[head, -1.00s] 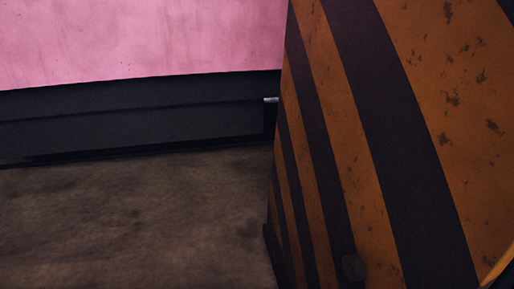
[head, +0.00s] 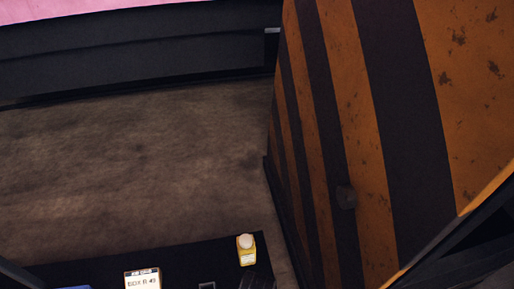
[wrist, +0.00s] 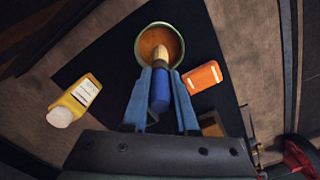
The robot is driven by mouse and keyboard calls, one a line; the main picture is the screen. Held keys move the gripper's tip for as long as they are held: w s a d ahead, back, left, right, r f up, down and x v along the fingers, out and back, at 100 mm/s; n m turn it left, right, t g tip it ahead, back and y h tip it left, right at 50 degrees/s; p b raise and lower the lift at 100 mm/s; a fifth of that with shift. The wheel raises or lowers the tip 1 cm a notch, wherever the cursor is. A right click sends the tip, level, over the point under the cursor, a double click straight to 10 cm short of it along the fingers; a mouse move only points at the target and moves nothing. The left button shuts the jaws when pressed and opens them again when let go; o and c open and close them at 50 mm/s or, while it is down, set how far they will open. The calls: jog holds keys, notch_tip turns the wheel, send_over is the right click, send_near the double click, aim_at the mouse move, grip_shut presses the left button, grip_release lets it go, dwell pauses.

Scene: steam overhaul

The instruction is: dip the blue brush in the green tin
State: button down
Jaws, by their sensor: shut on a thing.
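In the wrist view, my gripper (wrist: 161,88) is shut on the blue brush (wrist: 160,92). The brush's blue handle is between the fingers, and its pale tan bristle end points away from me. The bristle end overlaps the mouth of a round tin (wrist: 142,30) with a green rim and an orange-brown inside. I cannot tell whether the bristles are above the tin's mouth or inside it. In the head view, neither my gripper, the brush nor the tin is visible.
The dark bench top (wrist: 105,55) bears a yellow bottle (wrist: 77,98) with a white cap, left of the tin. The bottle also shows in the head view (head: 247,252), near a labelled box (head: 142,280). An orange box (wrist: 202,76) lies right of the tin. A striped orange-black body (head: 360,150) stands at right.

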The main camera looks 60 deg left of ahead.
jog(key=shift+r+p, duration=2.05)
jog(key=shift+r, duration=0.1)
